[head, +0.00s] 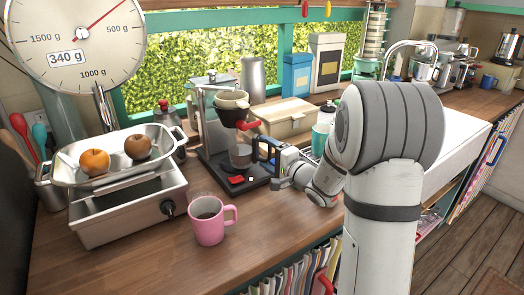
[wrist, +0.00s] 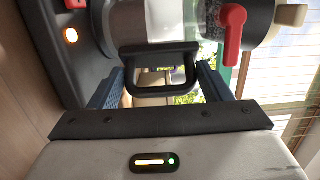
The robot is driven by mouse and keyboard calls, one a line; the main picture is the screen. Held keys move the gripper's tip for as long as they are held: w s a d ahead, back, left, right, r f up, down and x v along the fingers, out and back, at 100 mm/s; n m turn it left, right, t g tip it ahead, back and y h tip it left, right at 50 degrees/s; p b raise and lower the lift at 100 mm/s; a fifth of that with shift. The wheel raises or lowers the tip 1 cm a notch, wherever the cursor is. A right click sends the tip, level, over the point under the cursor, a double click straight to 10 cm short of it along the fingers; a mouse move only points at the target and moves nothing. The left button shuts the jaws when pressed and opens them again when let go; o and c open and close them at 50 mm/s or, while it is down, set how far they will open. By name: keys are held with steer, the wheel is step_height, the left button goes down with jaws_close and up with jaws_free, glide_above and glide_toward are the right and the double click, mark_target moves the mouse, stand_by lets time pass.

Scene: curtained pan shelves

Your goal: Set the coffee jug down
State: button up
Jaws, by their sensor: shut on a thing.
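The coffee jug (head: 241,152) is clear glass and stands upright in the coffee maker (head: 212,125), below the dark dripper and just over the black base plate. The wrist view shows it sideways, with its glass body (wrist: 160,20) and black handle (wrist: 162,92). My gripper (head: 266,148) reaches in from the right and is shut on the handle; its blue fingers (wrist: 160,82) lie on either side of it. Whether the jug's bottom touches the plate, I cannot tell for sure.
A cream box (head: 284,118) and a bottle (head: 321,135) are behind my gripper. Bare counter lies front left.

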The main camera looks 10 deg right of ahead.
mark_target(258, 151)
steer(key=x, duration=0.4)
steer(key=shift+w+a+f, duration=0.1)
steer(key=shift+a, duration=0.05)
steer(key=shift+f, duration=0.55)
steer(key=shift+r, duration=0.2)
steer(key=shift+f+b, duration=0.25)
steer(key=shift+b, duration=0.1)
steer(key=o, duration=1.6)
steer(key=shift+c, duration=0.2)
steer(key=shift+r+p, duration=0.15)
steer(key=shift+p, duration=0.9)
